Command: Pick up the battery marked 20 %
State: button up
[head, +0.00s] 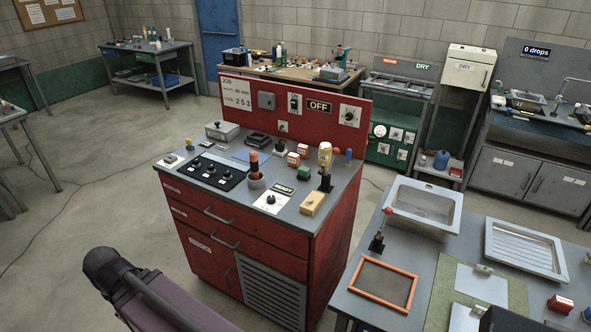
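I cannot make out a battery marked 20 % in the head view; no such marking is legible. Small red and white blocks (293,159) stand on the top of the red cabinet (226,229), with a green and red block (304,173) near them. A red block (560,304) lies on the right table. I cannot tell whether any of these is a battery. My gripper is not recognisable in this view; only a dark and purple part of my arm shows at the lower left.
The right table has a metal sink (424,194), a ribbed drainer (525,249) and an orange-framed screen (384,284). Floor (90,190) left of the cabinet is mostly clear.

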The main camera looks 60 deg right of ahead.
aim_at(293, 159)
jog(key=k, duration=0.5)
jog(key=z, duration=0.95)
jog(key=i, duration=0.5)
jog(key=u, duration=0.25)
